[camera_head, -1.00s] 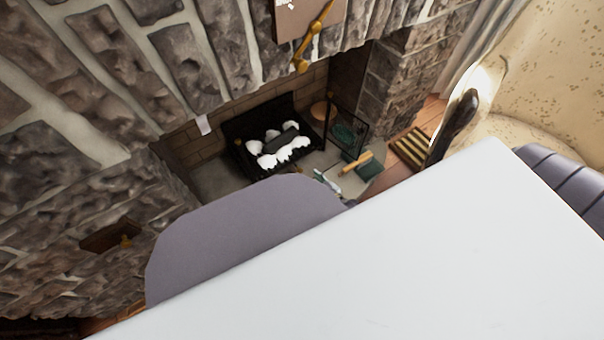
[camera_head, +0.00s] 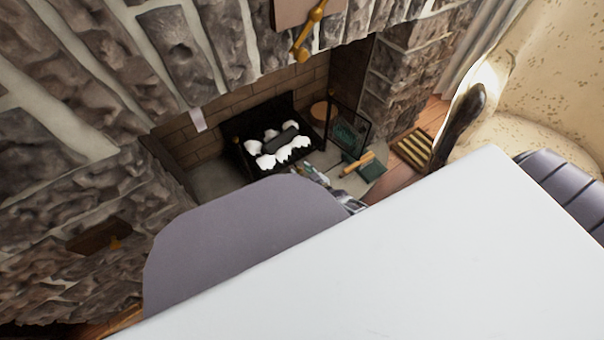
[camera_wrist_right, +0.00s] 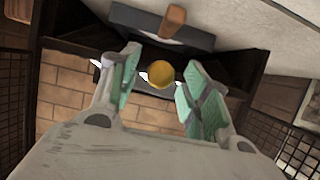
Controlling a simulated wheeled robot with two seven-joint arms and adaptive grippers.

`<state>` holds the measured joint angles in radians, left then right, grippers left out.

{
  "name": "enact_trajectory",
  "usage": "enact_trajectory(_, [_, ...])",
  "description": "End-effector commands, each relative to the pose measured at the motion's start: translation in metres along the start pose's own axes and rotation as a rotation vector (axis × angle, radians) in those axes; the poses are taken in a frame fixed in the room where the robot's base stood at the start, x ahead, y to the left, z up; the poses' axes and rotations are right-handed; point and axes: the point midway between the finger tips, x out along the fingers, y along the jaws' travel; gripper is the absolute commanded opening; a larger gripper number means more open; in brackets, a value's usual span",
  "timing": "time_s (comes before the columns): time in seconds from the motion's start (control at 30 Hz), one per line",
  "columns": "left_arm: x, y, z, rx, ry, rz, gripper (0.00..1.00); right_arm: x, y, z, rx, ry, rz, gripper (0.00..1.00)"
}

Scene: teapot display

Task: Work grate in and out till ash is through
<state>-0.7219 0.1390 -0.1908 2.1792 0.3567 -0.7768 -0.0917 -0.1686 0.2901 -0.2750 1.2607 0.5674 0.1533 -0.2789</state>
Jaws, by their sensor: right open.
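The black grate (camera_head: 262,112) stands in the fireplace in the head view. White ash-like lumps (camera_head: 268,160) and a dark log-like piece (camera_head: 285,136) lie in it. My right gripper (camera_head: 306,170) is just in front of the grate's right end, partly hidden by my own body. In the right wrist view its green-padded fingers (camera_wrist_right: 157,72) are open. A round brass knob (camera_wrist_right: 159,75) shows between the fingertips, with gaps on both sides. I cannot tell how deep the knob lies between them. My left gripper is not in view.
A dark mesh screen (camera_head: 347,128) stands right of the grate. A wooden-handled tool (camera_head: 358,163) and a dark green piece (camera_head: 372,172) lie on the hearth. Stone walls (camera_head: 400,85) flank the opening. A patterned armchair (camera_head: 540,75) is at the right. Mesh panels (camera_wrist_right: 295,155) edge the wrist view.

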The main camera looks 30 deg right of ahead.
Motion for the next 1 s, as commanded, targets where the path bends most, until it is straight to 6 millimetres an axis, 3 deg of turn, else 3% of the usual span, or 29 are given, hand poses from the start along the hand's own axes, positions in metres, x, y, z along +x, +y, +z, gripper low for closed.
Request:
enact_trajectory(0.37, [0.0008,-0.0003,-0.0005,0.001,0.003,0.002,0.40,0.0026,-0.0001,-0.0008,0.000,0.001,0.000,0.47])
enact_trajectory(0.73, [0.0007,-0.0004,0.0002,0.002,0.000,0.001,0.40,0.0025,-0.0001,-0.0008,0.000,0.001,0.000,0.02])
enact_trajectory(1.0, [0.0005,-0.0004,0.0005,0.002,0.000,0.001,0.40,0.0031,-0.0001,-0.0011,0.000,0.001,0.000,0.00])
